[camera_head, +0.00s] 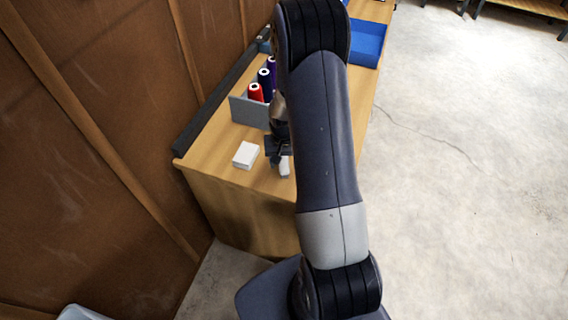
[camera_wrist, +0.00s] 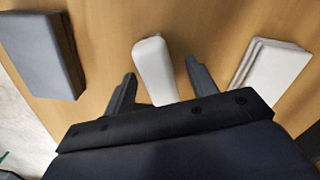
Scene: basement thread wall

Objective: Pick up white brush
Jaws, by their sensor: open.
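A white brush (camera_wrist: 154,68) lies on the wooden bench top. In the wrist view it sits between the two fingers of my gripper (camera_wrist: 160,82), which are open with a gap on each side of it. Its near end is hidden behind the gripper body. In the head view the brush (camera_head: 284,167) shows as a small white piece just below my gripper (camera_head: 279,152), partly covered by my arm. I cannot tell the height of the fingers above the bench.
A white block (camera_head: 246,155) lies beside the brush; it shows in the wrist view as a stacked white piece (camera_wrist: 270,72). A grey block (camera_wrist: 42,52) is on the other side. A grey holder (camera_head: 248,111) with coloured thread cones (camera_head: 256,92) and a blue tray (camera_head: 368,44) stand farther back.

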